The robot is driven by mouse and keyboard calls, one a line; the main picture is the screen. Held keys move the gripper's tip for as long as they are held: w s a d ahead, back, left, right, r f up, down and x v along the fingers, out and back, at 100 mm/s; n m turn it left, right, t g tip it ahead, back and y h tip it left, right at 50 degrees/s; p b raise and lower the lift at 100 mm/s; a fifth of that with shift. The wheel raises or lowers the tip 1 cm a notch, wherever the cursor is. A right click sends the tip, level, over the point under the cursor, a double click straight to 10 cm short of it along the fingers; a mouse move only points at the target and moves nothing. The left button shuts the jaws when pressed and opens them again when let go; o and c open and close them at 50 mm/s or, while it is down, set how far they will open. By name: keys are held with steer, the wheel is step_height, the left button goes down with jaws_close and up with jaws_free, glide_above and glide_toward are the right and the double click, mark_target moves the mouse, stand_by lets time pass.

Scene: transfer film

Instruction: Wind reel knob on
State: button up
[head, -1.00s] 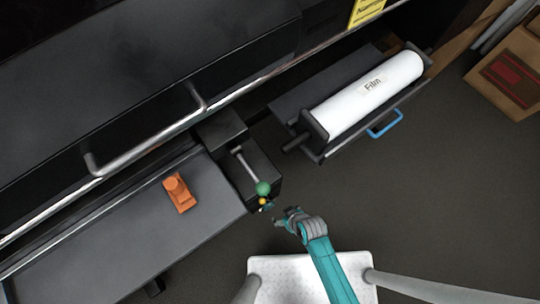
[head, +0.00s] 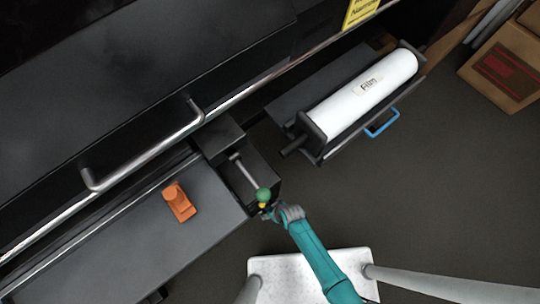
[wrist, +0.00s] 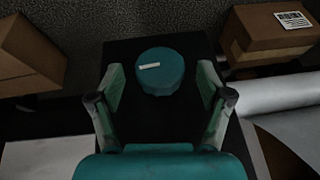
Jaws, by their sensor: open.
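The reel knob (head: 263,194) is a green ball-like grip at the end of a grey crank arm (head: 246,172) on a black box. In the wrist view the knob (wrist: 160,66) is a teal round cap with a small white mark. My gripper (head: 270,210) is beside the knob on its lower right in the head view. In the wrist view my gripper (wrist: 161,82) has its fingers apart, one on each side of the knob, with gaps showing. A small yellow part shows just below the knob.
A white film roll (head: 362,98) lies in a dark cradle with a blue handle (head: 383,124) at right. An orange object (head: 179,202) sits on the grey table (head: 110,248) at left. Cardboard boxes (head: 508,62) stand at the far right. Open floor lies right of my arm.

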steer(key=shift+w+a+f, duration=0.15)
steer(key=shift+f, duration=0.35)
steer(key=c, duration=1.2)
steer(key=shift+o, duration=0.2)
steer(key=shift+y, duration=0.3)
steer(key=y, duration=0.1)
steer(key=g+y, duration=0.1)
steer(key=m+g+y, duration=0.1)
steer(key=shift+w+d, duration=0.25)
steer(key=shift+d, duration=0.05)
steer(key=shift+f+m+g+y, duration=0.15)
steer(key=shift+m+g+y, duration=0.25)
steer(key=shift+g+y, duration=0.85)
steer(key=shift+s+y, duration=0.1)
steer(key=shift+y, duration=0.65)
